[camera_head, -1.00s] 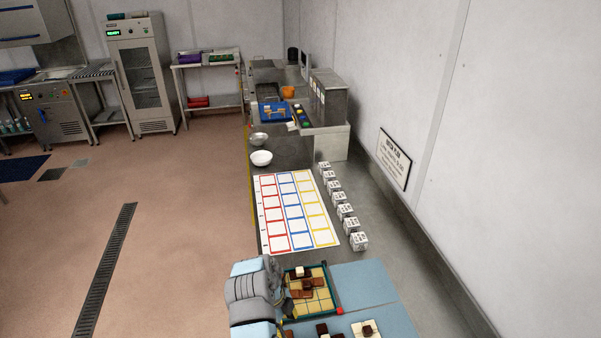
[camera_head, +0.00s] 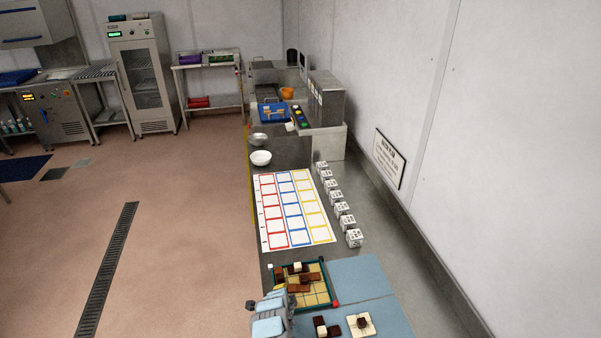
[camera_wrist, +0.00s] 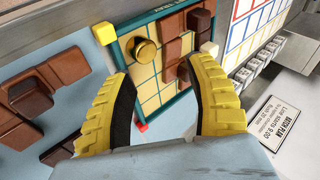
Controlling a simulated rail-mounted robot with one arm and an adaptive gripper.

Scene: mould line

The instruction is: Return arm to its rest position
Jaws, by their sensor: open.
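My gripper (camera_wrist: 168,100) shows in the wrist view with its two yellow ribbed fingers apart and nothing between them. Beyond the fingers is a green-edged tray (camera_wrist: 183,101) with a yellow grid, holding brown pieces and a round gold piece (camera_wrist: 145,50). In the head view my arm is at the bottom, left of the same tray (camera_head: 327,291); the fingertips cannot be made out there. Brown pieces and a pale cube lie on the tray.
Blue mats (camera_head: 359,278) lie right of the tray, with brown pieces and a cream square (camera_head: 361,325) on them. A sheet with red, blue and yellow boxes (camera_head: 293,210) and a row of white blocks (camera_head: 340,208) lie farther back. The wall bounds the right; the floor at left is open.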

